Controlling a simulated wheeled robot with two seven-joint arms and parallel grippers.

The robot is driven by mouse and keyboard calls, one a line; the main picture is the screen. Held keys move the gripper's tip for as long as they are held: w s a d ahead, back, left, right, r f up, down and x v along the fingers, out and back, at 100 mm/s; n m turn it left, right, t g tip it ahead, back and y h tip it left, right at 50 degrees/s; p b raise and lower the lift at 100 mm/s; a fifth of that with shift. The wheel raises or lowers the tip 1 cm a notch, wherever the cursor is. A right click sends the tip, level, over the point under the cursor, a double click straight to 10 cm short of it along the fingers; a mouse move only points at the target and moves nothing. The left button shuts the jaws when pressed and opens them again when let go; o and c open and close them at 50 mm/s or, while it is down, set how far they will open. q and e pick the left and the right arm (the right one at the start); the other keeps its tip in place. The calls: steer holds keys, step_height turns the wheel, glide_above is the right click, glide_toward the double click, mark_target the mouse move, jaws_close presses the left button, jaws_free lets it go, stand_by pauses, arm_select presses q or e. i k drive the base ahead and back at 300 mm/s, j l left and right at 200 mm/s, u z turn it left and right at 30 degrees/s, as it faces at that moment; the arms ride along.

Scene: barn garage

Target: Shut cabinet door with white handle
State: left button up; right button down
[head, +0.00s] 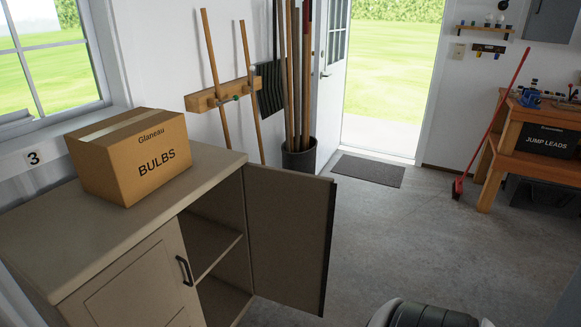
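A beige cabinet (95,255) stands at the left under the window. Its right door (290,233) stands wide open, swung out to the right, with its inner face toward me. The outer face of this door is hidden, and no white handle shows. The left door (140,287) is shut and has a dark handle (185,270). A shelf (214,254) shows inside the open right side. Neither of my grippers is in view. A rounded white and dark grey part, likely mine, shows at the bottom edge.
A cardboard box marked BULBS (130,155) sits on the cabinet top. A dark bin with long-handled tools (299,160) stands behind the open door. An orange workbench (510,152) is at the right. The grey floor (400,240) between is clear.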

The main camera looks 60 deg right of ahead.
mark_target(290, 213)
steer(key=l+u, duration=0.15)
steer(key=l, duration=0.5)
steer(key=l+u, duration=0.15)
steer(key=l, duration=0.5)
steer(key=l+u, duration=0.1)
steer(key=l, duration=0.55)
steer(key=k+l+u, duration=0.15)
steer(key=l, duration=0.45)
steer(key=k+l+u, duration=0.15)
steer(key=l, duration=0.5)
steer(key=l+u, duration=0.1)
steer(key=l, duration=0.45)
steer(key=l+u, duration=0.1)
steer(key=l, duration=0.4)
steer(key=k+l+u, duration=0.15)
steer(key=l, duration=0.4)
steer(key=l+u, duration=0.1)
steer(key=l, duration=0.45)
steer(key=k+l+u, duration=0.1)
steer(key=l, duration=0.4)
